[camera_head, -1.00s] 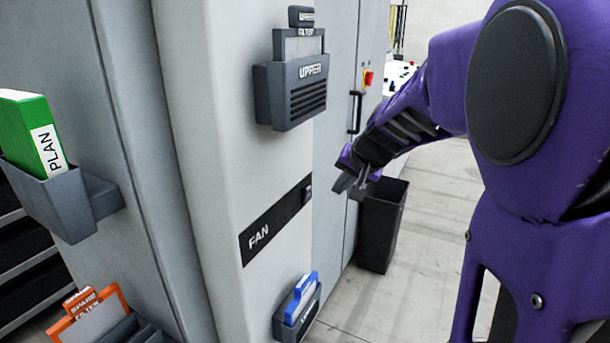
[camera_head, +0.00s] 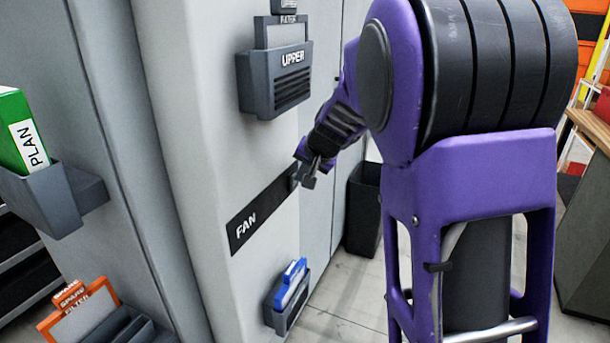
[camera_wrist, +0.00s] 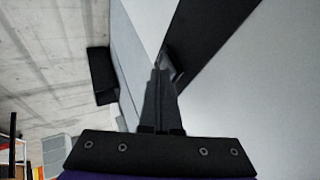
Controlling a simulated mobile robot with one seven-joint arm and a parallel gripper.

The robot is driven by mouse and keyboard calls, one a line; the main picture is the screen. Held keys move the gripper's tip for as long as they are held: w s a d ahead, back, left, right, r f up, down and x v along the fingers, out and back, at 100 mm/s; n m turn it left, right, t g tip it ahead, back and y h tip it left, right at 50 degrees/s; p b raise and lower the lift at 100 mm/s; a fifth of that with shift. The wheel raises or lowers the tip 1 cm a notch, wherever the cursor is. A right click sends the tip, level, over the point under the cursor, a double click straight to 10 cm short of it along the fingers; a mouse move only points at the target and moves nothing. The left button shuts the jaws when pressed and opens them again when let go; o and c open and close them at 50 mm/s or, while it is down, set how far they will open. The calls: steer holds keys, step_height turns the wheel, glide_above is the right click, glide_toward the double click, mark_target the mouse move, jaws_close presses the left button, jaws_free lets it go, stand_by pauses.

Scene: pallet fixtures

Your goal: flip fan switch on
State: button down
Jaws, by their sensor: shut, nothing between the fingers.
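The black FAN panel (camera_head: 258,214) is a slanted strip on the pale cabinet wall. Its small grey switch (camera_head: 295,175) sits at the panel's upper right end, partly hidden by my gripper (camera_head: 310,178). In the wrist view the panel (camera_wrist: 210,35) runs to the upper right, and the switch (camera_wrist: 172,62) shows just beyond the fingertips. My gripper (camera_wrist: 160,75) is shut and empty, its tips right at the switch. I cannot tell whether they touch it, nor which way the switch is set.
The UPPER filter holder (camera_head: 277,85) is above the panel and a holder with a blue item (camera_head: 290,285) is below it. A black bin (camera_head: 362,210) stands behind my arm. A green PLAN binder (camera_head: 22,135) and an orange-framed spare filter (camera_head: 80,305) are at left.

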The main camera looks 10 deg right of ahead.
steer(key=shift+w+a+r, duration=0.1)
steer(key=shift+a+r, duration=0.05)
steer(key=shift+r, duration=0.05)
steer(key=shift+r+p, duration=0.5)
steer(key=shift+r, duration=0.2)
